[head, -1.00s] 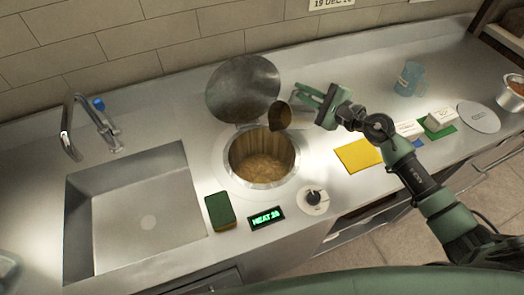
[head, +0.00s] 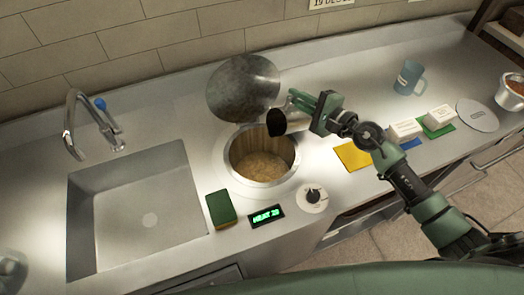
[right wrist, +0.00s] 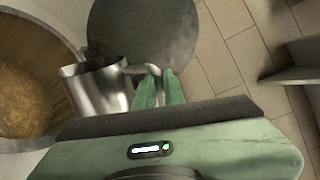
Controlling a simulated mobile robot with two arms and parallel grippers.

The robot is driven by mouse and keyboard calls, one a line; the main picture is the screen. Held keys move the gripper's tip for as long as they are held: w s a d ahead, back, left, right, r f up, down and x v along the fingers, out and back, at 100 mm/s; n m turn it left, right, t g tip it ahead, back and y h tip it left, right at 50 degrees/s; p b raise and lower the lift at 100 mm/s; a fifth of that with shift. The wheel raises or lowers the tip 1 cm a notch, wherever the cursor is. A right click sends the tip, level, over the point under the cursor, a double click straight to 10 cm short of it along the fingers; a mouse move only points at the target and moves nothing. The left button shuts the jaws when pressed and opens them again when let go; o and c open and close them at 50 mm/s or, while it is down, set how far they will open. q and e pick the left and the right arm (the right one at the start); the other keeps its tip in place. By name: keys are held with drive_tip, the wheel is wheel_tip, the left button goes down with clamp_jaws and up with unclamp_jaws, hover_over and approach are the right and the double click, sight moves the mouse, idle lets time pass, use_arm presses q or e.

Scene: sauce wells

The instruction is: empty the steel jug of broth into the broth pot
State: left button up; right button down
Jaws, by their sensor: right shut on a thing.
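The steel jug (head: 277,124) is tilted over the back right of the broth pot (head: 229,168), its dark mouth turned toward the pot. In the right wrist view the jug (right wrist: 100,90) is shiny metal with a looped handle. My right gripper (head: 299,103) is shut on that handle; its green fingers (right wrist: 160,90) show there too. The pot is a round well sunk in the counter, with brown broth (head: 262,166) low inside. I see no clear stream, and the jug's inside is too dark to read. My left gripper is not in view.
The round lid (head: 243,88) stands open behind the pot. A sponge (head: 221,209), a heat display (head: 266,216) and a knob (head: 313,196) lie in front. A sink (head: 140,205) is left; a yellow cloth (head: 352,156) and blue mug (head: 408,78) are right.

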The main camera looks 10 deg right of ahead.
sight(284, 112)
drive_tip(key=shift+s+a+n+p, duration=0.2)
drive_tip(key=shift+a+n+p, duration=0.1)
drive_tip(key=shift+a+n, duration=0.1)
drive_tip(key=shift+s+a+f+n+h+p, duration=0.15)
drive_tip(key=shift+s+a+n+p, duration=0.3)
drive_tip(key=shift+a+p, duration=0.4)
drive_tip(key=shift+s+a+f+n+h+p, duration=0.15)
drive_tip(key=shift+s+a+n+p, duration=0.25)
drive_tip(key=shift+a+p, duration=0.45)
drive_tip(key=s+a+r+n+h+p, duration=0.1)
drive_tip(key=s+a+n+p, duration=0.2)
drive_tip(key=a, duration=0.3)
drive_tip(key=shift+s+n+t+p, duration=0.15)
drive_tip(key=shift+n+t+p, duration=0.3)
drive_tip(key=shift+n, duration=0.4)
idle(0.5)
